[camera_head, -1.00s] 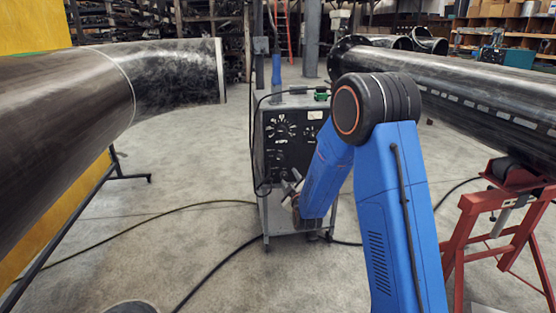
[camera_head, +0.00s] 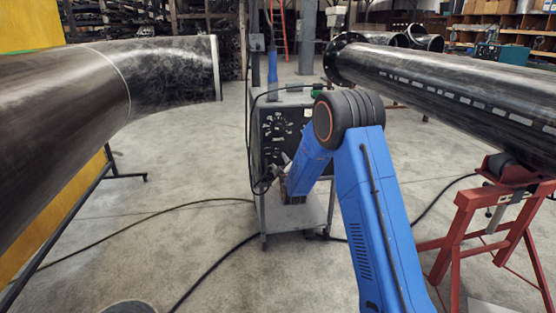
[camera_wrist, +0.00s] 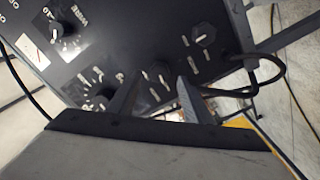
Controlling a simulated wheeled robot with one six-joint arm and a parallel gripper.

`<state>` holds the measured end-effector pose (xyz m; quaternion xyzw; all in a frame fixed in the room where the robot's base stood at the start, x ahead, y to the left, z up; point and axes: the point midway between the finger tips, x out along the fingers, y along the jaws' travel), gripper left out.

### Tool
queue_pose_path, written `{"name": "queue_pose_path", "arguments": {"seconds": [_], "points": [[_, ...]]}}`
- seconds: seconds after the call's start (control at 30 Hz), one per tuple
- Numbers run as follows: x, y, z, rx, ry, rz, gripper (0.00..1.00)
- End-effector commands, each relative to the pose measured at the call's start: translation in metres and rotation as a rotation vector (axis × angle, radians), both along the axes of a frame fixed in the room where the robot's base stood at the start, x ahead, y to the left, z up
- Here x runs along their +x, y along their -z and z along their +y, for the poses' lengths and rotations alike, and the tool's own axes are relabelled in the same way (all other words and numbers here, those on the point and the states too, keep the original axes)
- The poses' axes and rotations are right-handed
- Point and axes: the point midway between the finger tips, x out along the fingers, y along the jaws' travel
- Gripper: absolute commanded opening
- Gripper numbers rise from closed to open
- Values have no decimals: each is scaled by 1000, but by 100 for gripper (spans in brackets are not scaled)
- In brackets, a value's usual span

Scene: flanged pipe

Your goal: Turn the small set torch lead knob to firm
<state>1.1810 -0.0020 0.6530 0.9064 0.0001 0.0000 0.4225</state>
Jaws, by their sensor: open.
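The dark control panel of the welding machine (camera_head: 272,128) faces me near the middle of the head view. My gripper (camera_head: 283,166) is in front of the panel's lower part, with my arm covering the panel's right side. In the wrist view, my gripper (camera_wrist: 156,80) is open, its two fingers pointing at the panel. A small knob (camera_wrist: 157,76) with pale marks shows between the fingertips; contact cannot be told. Another knob (camera_wrist: 204,35) is at upper right. Larger dials (camera_wrist: 60,30) are at the left. I cannot read which knob is the torch lead one.
Black cables (camera_wrist: 262,70) loop beside the panel's edge in the wrist view. A large pipe (camera_head: 60,100) is on the left, another pipe (camera_head: 450,80) on the right over a red stand (camera_head: 470,215). Cables cross the open concrete floor.

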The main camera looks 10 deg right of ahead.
Motion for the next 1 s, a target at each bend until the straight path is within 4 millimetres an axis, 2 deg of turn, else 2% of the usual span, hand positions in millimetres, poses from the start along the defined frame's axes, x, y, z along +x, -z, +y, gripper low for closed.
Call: {"name": "queue_pose_path", "arguments": {"seconds": [0.1, 0.3, 0.7, 0.87, 0.9, 1.0], "points": [[19, 1, 0, 0, 0, 0, 46], [38, 0, 0, 0, 1, 1, 46], [44, 0, 0, 0, 0, 0, 46], [44, 0, 0, 0, 0, 0, 8], [44, 0, 0, 0, 0, 0, 4], [44, 0, 0, 1, 0, 0, 5]]}}
